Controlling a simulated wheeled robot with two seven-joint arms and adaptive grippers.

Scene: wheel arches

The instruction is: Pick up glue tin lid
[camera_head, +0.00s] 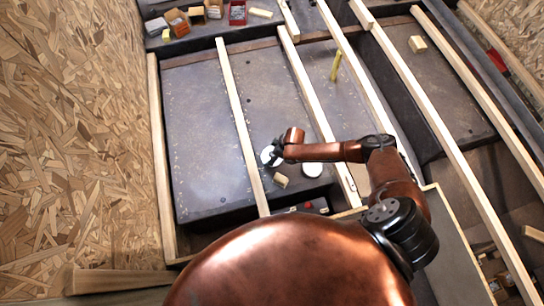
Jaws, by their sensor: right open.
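Two small white round things lie on the dark panel near my right arm, and I cannot tell for sure which is the glue tin lid. One white disc (266,154) is at the gripper, partly hidden by it. The other white disc (312,170) is to the right, just below my forearm, its upper edge close to the arm. My right gripper (273,157) is open at the first disc; its dark fingers are small, and contact cannot be told. My left gripper is not in view.
Long wooden battens (243,125) cross the dark panels (200,115). A small wood block (281,180) lies just below the gripper. A yellow stick-like thing (336,66) is farther back. Several small boxes (177,22) stand at the back left. A chipboard wall (75,130) bounds the left.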

